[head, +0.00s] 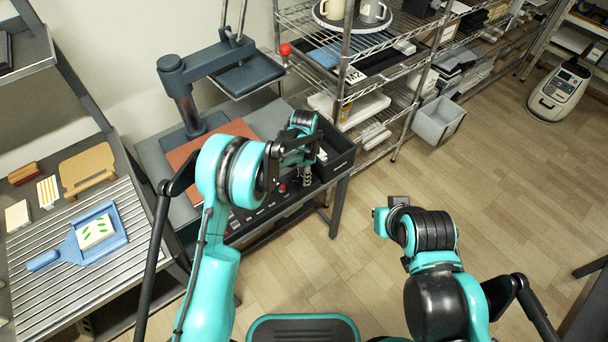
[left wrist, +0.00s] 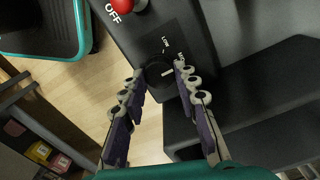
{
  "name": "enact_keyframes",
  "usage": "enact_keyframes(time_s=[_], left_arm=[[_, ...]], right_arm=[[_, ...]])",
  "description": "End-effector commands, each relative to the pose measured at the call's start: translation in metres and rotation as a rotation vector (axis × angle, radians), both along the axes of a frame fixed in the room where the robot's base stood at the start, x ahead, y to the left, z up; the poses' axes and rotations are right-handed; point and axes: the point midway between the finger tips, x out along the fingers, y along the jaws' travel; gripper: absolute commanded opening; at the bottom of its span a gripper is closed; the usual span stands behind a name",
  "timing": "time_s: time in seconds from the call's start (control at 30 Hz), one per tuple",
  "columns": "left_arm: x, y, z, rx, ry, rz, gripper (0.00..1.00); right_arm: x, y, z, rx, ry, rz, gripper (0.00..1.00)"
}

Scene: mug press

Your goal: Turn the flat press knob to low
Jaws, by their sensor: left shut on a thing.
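The flat press (head: 182,97) stands on a grey table in the head view, with its control panel along the front edge. In the left wrist view the dark round press knob (left wrist: 158,73) sits on that panel between my fingertips, with a short white mark on its face. A LOW label is printed beside it, and a second label is partly hidden by a finger. My left gripper (left wrist: 160,70) is shut on the knob, one finger on each side. In the head view my left gripper (head: 306,168) is over the panel's right end. My right gripper (head: 386,214) is over the floor, its fingers unclear.
A red button (left wrist: 122,5) marked OFF is close to the knob. A black bin (head: 334,155) stands at the table's right end. A wire shelf (head: 345,88) is behind it. A blue tray (head: 115,232) lies on the left bench.

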Motion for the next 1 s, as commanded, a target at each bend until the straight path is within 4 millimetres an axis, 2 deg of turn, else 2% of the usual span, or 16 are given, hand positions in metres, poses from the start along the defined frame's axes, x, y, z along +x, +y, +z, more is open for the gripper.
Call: enact_keyframes(time_s=[0.37,1.0], left_arm=[[0.0003,0.0001,-0.0005,0.0,0.0,0.152,0.01],[0.0011,0.0009,-0.0007,0.0,0.001,0.692,0.01]], right_arm=[[0.0,0.0,-0.0012,0.0,0.0,0.0,0.0],[0.0,0.0,-0.0037,0.0,0.0,0.0,0.0]])
